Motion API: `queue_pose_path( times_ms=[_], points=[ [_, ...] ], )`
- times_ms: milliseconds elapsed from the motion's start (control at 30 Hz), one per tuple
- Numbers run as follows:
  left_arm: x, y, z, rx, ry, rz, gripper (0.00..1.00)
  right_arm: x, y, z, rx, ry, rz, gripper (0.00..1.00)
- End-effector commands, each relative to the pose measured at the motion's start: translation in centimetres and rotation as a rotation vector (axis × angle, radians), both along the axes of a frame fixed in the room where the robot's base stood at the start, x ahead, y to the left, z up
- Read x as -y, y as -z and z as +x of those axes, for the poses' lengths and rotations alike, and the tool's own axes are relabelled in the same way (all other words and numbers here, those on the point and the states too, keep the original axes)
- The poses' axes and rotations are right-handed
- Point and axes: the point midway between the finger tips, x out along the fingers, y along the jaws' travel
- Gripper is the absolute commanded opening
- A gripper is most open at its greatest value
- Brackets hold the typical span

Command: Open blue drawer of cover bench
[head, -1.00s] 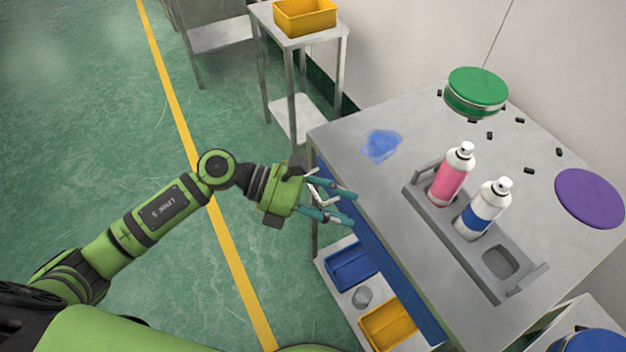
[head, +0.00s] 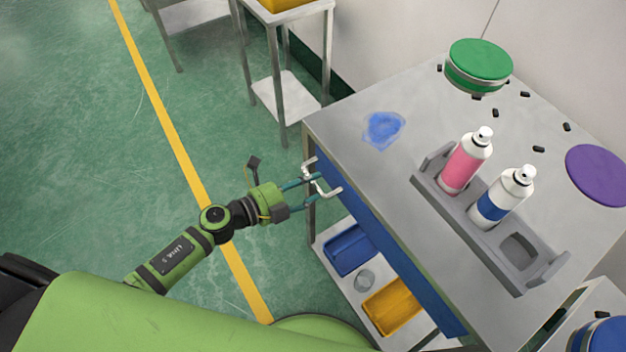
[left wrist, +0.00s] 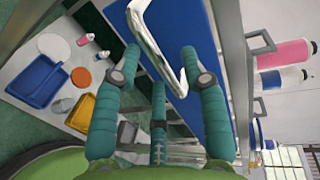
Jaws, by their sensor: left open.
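The cover bench (head: 345,120) has a grey top, with a long blue drawer (head: 375,235) under its front edge. The drawer front looks flush with the bench; it also shows in the left wrist view (left wrist: 208,85). A silver bar handle (head: 322,183) stands out from it, seen large in the left wrist view (left wrist: 160,45). My left gripper (head: 308,191) is open in front of the handle. In the left wrist view its teal fingers (left wrist: 159,58) lie either side of the bar; I cannot tell whether they touch it. My right gripper is out of view.
A grey holder (head: 470,225) with a pink can (head: 465,163) and a blue-banded can (head: 502,198) stands on the bench. A blue bin (head: 347,250) and yellow bin (head: 392,305) sit on the lower shelf. Green floor at left is clear.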

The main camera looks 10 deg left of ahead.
Motion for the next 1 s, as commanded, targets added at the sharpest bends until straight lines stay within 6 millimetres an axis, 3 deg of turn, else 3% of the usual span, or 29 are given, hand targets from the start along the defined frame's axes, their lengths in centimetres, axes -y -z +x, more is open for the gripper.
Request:
queue_pose_path(
  times_ms=[433,533,567,1000],
  points=[
    [1.1,0.3,1.0,0.0,0.002,0.002,0.44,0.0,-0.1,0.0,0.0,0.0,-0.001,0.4],
    [1.1,0.3,1.0,0.0,0.002,0.002,0.04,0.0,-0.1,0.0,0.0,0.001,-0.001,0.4],
    [1.1,0.3,1.0,0.0,0.002,0.002,0.0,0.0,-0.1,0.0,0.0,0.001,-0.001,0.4],
    [0.1,0.5,0.1,-0.002,0.001,0.003,0.0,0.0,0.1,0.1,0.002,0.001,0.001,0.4]
  ],
)
